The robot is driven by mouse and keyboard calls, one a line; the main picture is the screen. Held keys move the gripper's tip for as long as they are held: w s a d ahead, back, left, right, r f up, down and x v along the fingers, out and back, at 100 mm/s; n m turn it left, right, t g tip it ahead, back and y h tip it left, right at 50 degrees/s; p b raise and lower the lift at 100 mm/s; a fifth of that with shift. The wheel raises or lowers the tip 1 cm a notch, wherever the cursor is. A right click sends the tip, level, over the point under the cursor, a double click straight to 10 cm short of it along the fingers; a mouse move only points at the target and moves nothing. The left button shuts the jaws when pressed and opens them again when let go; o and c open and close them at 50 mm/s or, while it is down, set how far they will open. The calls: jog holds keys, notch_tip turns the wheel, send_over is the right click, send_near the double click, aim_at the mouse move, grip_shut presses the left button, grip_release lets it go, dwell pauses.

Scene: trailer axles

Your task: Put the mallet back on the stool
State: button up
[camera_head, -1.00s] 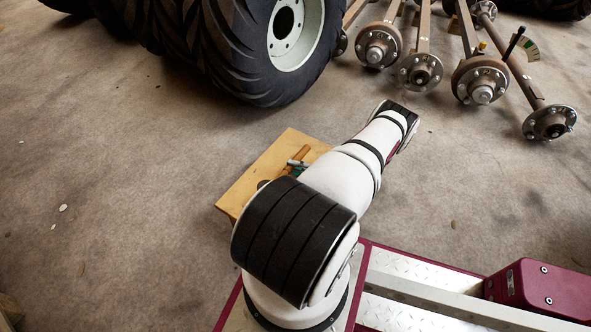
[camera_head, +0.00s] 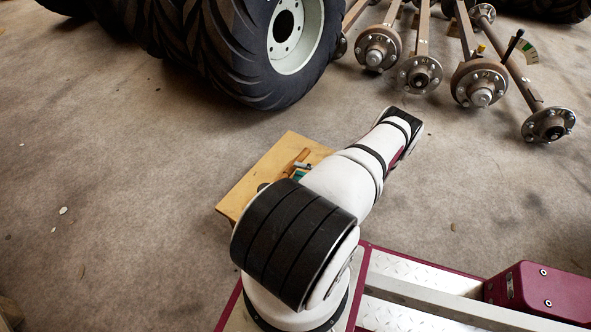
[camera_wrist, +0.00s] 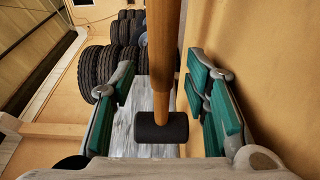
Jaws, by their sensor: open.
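The mallet has a wooden handle (camera_wrist: 161,55) and a dark cylindrical head (camera_wrist: 161,128) in the wrist view. It lies between the spread fingers of my gripper (camera_wrist: 165,105), with gaps on both sides. My gripper has green pads and is open. In the head view the handle (camera_head: 296,162) shows over the wooden stool (camera_head: 262,172), beside the arm. A bit of green pad shows beside it. The arm hides part of the stool and most of the gripper. Whether the mallet rests fully on the stool top is hard to tell.
A large tractor tyre (camera_head: 255,55) stands behind the stool. Several axles with hubs (camera_head: 480,85) lie at the upper right. My own base fills the lower right. The concrete floor left of the stool is mostly clear.

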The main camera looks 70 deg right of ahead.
jog(key=s, duration=0.9)
jog(key=shift+s+p, duration=0.3)
jog(key=w+r+n+g+y, duration=0.3)
jog(key=w+r+n+y, duration=0.2)
jog(key=w+r+n, duration=0.45)
jog(key=w+r+n+g+y, duration=0.45)
jog(key=w+r, duration=0.25)
jog(key=r, duration=0.5)
jog(key=w+a+r+n+g, duration=0.3)
jog(key=w+a+r+n, duration=0.3)
jog(key=r, duration=0.3)
jog(key=w+a+r+n+g, duration=0.4)
jog(key=a+r+n, duration=0.2)
jog(key=a+r, duration=0.25)
jog(key=s+a+r+n+g+h, duration=0.2)
jog(key=a+r+n, duration=0.4)
jog(key=a, duration=0.4)
jog(key=s+a+r+n+g+h, duration=0.25)
jog(key=a+r+n, duration=0.4)
jog(key=a, duration=0.45)
jog(key=s+a+n+h, duration=0.2)
jog(key=s+a+n, duration=0.2)
jog(key=s+n, duration=0.3)
jog(key=s+a+f+n+t+h, duration=0.1)
jog(key=s+a+n+h, duration=0.2)
jog(key=s+n, duration=0.5)
jog(key=shift+s+a, duration=0.65)
jog(key=shift+a, duration=0.1)
